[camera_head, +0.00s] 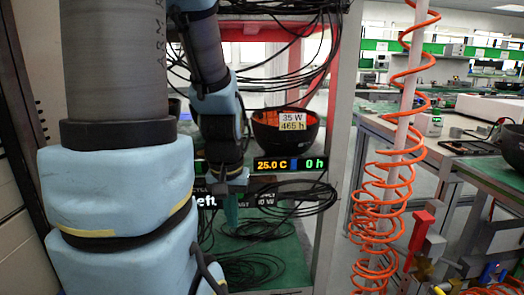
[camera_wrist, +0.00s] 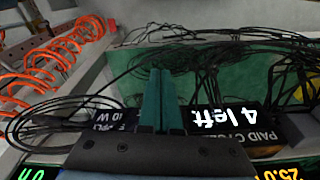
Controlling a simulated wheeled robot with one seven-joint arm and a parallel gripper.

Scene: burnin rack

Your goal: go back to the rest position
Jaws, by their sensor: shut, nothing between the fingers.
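My gripper (camera_wrist: 161,100) shows in the wrist view as two teal fingers pressed together, with nothing between them. In the head view my gripper (camera_head: 231,208) hangs pointing down in front of the rack, close to a dark sign with white lettering. The sign (camera_wrist: 215,118) reads "4 left" in the wrist view, just beside the fingers. I cannot tell whether the fingers touch it. My blue-padded arm covers much of the left half of the head view and hides part of the rack.
A black bowl (camera_head: 290,130) labelled "35 W 465 h" sits on the rack above a display (camera_head: 290,164) reading 25.0 C and 0 h. Black cables (camera_head: 250,268) lie loose on the green shelf. An orange coiled hose (camera_head: 375,215) hangs right of the rack's post.

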